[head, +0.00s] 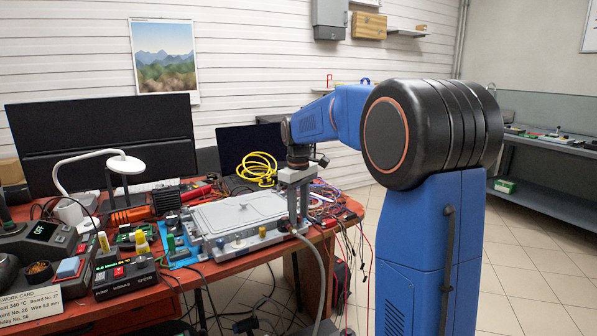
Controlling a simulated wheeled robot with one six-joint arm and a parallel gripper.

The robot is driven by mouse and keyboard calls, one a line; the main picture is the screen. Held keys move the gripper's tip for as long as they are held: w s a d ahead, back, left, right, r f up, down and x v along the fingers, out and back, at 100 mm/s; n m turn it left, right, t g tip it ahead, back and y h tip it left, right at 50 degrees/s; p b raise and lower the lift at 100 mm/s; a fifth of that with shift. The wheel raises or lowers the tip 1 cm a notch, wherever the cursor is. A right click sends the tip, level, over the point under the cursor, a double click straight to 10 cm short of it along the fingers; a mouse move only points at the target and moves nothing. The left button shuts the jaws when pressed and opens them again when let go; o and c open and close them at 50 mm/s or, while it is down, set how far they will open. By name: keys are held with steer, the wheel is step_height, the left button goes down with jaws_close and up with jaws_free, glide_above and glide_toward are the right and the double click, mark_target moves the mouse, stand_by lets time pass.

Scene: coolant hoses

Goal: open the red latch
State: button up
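A grey lidded case (238,213) lies on the red-topped workbench. Its front side carries small fittings, among them a blue one (220,243) and a yellow one (237,243). I cannot make out a red latch on it; it is too small or hidden. My gripper (292,222) points down at the case's right front corner, close to its edge. Whether it touches anything there, and whether its fingers are apart, is too small to tell. A grey hose (319,275) runs down from that corner past the bench edge.
A yellow cable coil (258,168) and a laptop (247,140) are behind the case. Loose wires (335,200) crowd its right side. A control box with a red display (122,277) and other bench gear fill the left. Floor is open at right.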

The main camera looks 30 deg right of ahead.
mark_target(299, 216)
steer(key=m, duration=0.4)
step_height(299, 216, up, 17)
steer(key=shift+r, duration=0.2)
stand_by(0.4)
stand_by(0.4)
steer(key=shift+n, duration=0.5)
step_height(299, 216, down, 18)
steer(key=shift+r, duration=0.25)
jaws_close()
